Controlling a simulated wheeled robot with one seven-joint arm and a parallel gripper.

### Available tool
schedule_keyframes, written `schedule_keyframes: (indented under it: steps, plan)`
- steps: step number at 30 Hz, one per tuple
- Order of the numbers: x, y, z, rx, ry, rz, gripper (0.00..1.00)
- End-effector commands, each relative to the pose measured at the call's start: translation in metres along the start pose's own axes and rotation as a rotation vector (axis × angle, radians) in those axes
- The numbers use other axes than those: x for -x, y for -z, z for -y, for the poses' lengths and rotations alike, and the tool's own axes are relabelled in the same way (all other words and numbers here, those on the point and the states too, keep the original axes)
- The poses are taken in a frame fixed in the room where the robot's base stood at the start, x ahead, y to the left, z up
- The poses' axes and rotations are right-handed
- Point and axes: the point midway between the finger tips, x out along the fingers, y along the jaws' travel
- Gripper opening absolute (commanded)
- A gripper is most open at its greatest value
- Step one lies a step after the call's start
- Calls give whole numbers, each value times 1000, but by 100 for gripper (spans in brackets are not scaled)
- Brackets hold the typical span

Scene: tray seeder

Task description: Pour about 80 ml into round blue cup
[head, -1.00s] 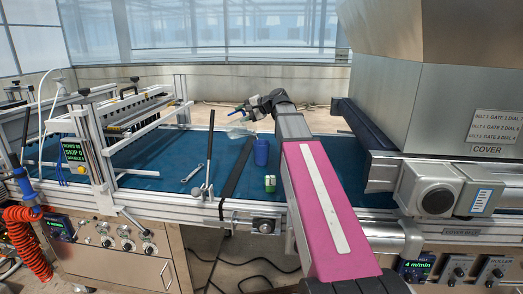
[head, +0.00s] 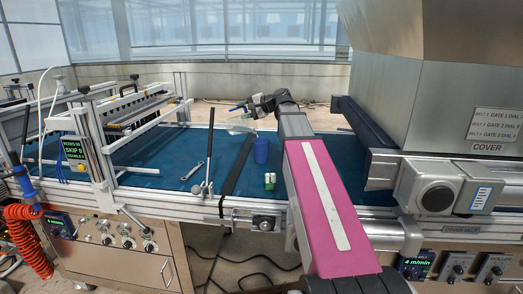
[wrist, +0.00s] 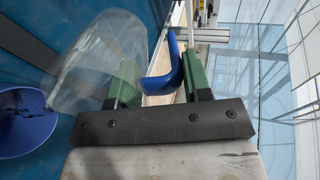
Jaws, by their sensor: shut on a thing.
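My gripper (head: 246,107) is shut on the blue handle (wrist: 163,78) of a clear jug, between its green finger pads in the wrist view. The clear jug (wrist: 100,62) is tilted, and it also shows faintly in the head view (head: 239,128). The round blue cup (head: 261,151) stands upright on the blue belt, just below and to the right of the jug in the head view. In the wrist view the cup (wrist: 25,128) is at the left edge, partly cut off, near the jug's lip. I cannot make out any liquid level or stream.
A small green-and-white item (head: 270,181) stands on the belt (head: 160,176) in front of the cup. A wrench (head: 192,171) lies to the left, beside an upright metal lever (head: 209,160). A dark strap (head: 236,165) crosses the belt. The large cover hopper (head: 430,95) stands at the right.

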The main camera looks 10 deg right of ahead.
Motion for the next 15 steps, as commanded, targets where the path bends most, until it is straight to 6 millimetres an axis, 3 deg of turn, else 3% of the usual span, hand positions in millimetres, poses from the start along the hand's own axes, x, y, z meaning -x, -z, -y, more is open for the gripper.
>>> schedule_keyframes:
  steps: [15]
  plan:
    - [6,0,0,-1,32,0,5]
